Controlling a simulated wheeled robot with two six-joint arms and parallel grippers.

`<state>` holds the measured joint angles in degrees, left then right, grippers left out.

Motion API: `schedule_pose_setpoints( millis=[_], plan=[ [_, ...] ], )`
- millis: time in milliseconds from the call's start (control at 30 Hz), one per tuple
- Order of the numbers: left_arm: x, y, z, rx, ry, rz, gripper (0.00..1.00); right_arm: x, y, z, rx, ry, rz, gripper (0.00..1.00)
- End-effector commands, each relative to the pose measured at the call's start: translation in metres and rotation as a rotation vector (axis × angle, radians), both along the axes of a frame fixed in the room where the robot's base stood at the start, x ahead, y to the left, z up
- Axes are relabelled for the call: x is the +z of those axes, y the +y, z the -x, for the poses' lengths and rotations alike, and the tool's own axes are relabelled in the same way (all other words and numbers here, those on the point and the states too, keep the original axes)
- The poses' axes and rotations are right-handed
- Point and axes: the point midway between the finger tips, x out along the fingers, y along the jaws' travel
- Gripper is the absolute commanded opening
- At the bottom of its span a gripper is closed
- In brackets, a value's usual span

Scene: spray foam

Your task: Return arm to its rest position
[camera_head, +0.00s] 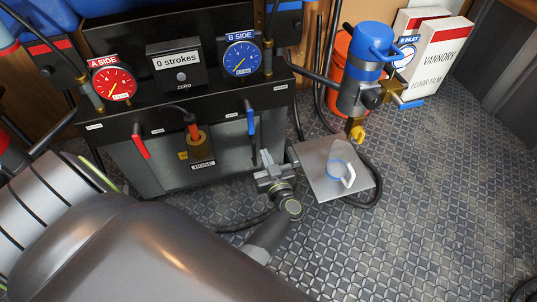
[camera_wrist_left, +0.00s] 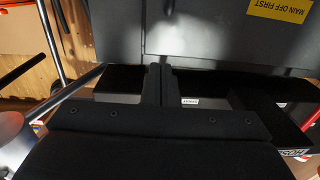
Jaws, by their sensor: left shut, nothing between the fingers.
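My left gripper (camera_head: 266,160) is in front of the lower right of the dark machine, just left of a grey metal plate. Its fingers are together with nothing between them. In the left wrist view the two dark fingers (camera_wrist_left: 160,84) stand side by side in front of a grey panel. My right gripper does not show in either view.
The machine carries a red A SIDE gauge (camera_head: 113,83), a blue B SIDE gauge (camera_head: 242,58), a red handle (camera_head: 140,146) and a blue handle (camera_head: 251,122). A clear cup (camera_head: 340,172) sits on the plate (camera_head: 318,183). The floor at right (camera_head: 440,200) is mostly clear.

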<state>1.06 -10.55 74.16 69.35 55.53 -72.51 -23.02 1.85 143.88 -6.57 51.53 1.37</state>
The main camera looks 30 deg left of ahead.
Motion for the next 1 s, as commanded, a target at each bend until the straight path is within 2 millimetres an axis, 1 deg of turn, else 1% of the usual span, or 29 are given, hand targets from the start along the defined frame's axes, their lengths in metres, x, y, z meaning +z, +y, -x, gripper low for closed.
schedule_pose_setpoints(
  millis=[33,100,233,467,567,667,767,800,867,900,967,1000],
  plan=[
    [0.001,-0.006,0.006,0.001,0.002,0.002,0.0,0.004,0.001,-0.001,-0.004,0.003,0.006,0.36],
    [0.001,-0.012,0.011,0.001,0.001,0.002,0.0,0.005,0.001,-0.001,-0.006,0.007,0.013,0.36],
    [0.0,-0.018,0.015,0.001,0.001,0.001,0.0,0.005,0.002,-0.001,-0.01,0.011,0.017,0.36],
    [0.0,-0.019,0.016,0.001,-0.001,-0.001,0.0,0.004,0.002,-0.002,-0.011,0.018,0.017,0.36],
    [0.007,-0.015,0.017,0.001,-0.027,-0.011,0.0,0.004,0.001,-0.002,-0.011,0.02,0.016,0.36],
    [0.034,-0.004,0.02,-0.004,-0.12,-0.05,0.0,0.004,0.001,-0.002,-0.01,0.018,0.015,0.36],
    [0.084,0.011,0.03,-0.026,-0.284,-0.121,0.0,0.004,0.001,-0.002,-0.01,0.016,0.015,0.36],
    [0.108,0.016,0.036,-0.041,-0.362,-0.157,0.0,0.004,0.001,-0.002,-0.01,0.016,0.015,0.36],
    [0.146,0.022,0.048,-0.072,-0.477,-0.215,0.0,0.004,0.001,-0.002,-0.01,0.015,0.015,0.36],
    [0.17,0.023,0.057,-0.097,-0.55,-0.254,0.0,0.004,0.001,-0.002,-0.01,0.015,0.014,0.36],
    [0.205,0.023,0.073,-0.14,-0.653,-0.313,0.0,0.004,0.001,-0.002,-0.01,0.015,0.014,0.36],
    [0.228,0.022,0.084,-0.174,-0.719,-0.352,0.0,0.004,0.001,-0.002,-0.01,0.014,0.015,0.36]
  ],
)
